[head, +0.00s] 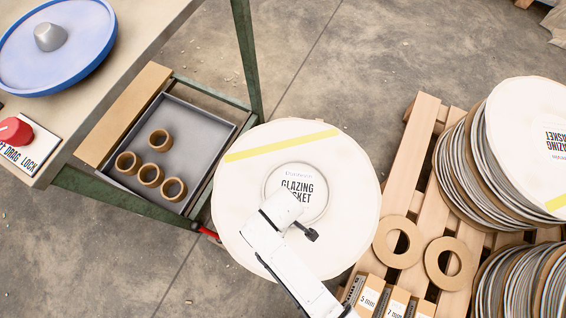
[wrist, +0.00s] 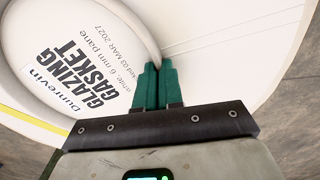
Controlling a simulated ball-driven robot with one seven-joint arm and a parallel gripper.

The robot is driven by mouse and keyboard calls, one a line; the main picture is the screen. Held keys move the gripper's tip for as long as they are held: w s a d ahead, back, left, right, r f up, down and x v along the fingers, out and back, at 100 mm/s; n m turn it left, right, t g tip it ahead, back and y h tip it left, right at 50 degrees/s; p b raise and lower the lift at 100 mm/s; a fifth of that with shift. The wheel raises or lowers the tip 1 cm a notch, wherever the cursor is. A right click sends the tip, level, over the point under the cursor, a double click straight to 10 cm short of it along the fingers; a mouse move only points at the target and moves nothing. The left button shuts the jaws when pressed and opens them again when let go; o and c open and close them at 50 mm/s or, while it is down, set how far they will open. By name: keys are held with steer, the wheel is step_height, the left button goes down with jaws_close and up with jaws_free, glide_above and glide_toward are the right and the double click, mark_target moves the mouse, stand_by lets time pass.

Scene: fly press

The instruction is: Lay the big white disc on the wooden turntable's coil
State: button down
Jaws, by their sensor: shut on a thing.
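The big white disc (head: 240,215) has a yellow stripe and a round "GLAZING GASKET" label in the middle. It is above the floor between the bench and the pallet, and also fills much of the wrist view (wrist: 215,45). My gripper (head: 284,208) reaches over it from the lower right. In the wrist view its green fingers (wrist: 158,80) are shut on the disc at the edge of the raised middle ring. I cannot make out a wooden turntable or its coil in either view.
Below is a grey tray (head: 205,125) with several brown rings. A wooden pallet (head: 425,115) at right bears stacked discs (head: 520,120) and two cardboard rings (head: 382,245).

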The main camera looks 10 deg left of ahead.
steer(key=shift+f+b, duration=3.1)
steer(key=shift+b, duration=0.2)
steer(key=shift+f+b, duration=0.65)
steer(key=shift+f, duration=0.9)
steer(key=shift+d+p, duration=0.1)
steer(key=shift+p, duration=0.5)
steer(key=shift+f+b, duration=0.4)
steer(key=shift+f, duration=0.3)
steer(key=c, duration=0.7)
jaws_free()
steer(key=shift+r, duration=0.15)
